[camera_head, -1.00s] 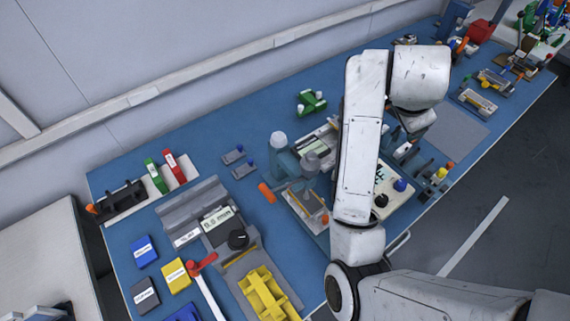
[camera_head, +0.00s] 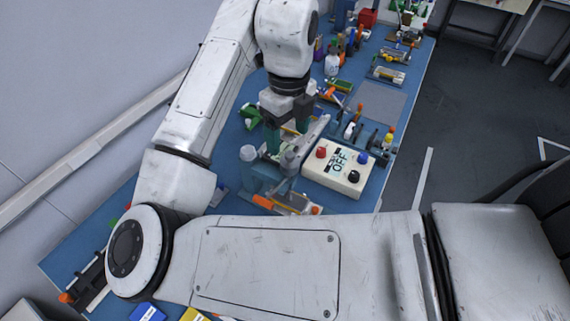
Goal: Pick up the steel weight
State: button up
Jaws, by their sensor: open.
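My gripper (camera_head: 287,137) points down over the middle of the blue bench, with its two green fingers apart. A grey metallic rounded piece (camera_head: 291,160) shows just below and between the fingertips; it may be the steel weight, but I cannot tell for sure. Whether the fingers touch it is also unclear. A teal fixture (camera_head: 262,178) with a pale round knob (camera_head: 248,153) stands just left of it. My arm hides much of the near and left bench.
A white control box (camera_head: 338,170) with coloured buttons and "OFF" lettering stands right of the gripper. A green part (camera_head: 250,115) lies to the left. A grey mat (camera_head: 376,103) is bare farther back. Tools and small fixtures crowd the far end.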

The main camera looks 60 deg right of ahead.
aim_at(291, 154)
notch_tip(291, 154, down, 3)
jog(key=shift+f, duration=0.1)
jog(key=shift+s+f+p, duration=0.2)
jog(key=shift+f+p, duration=0.15)
jog(key=shift+f, duration=1)
jog(key=shift+s+f+p, duration=0.15)
jog(key=shift+f+p, duration=0.15)
jog(key=shift+f, duration=1)
grip_shut()
jog(key=shift+r, duration=0.15)
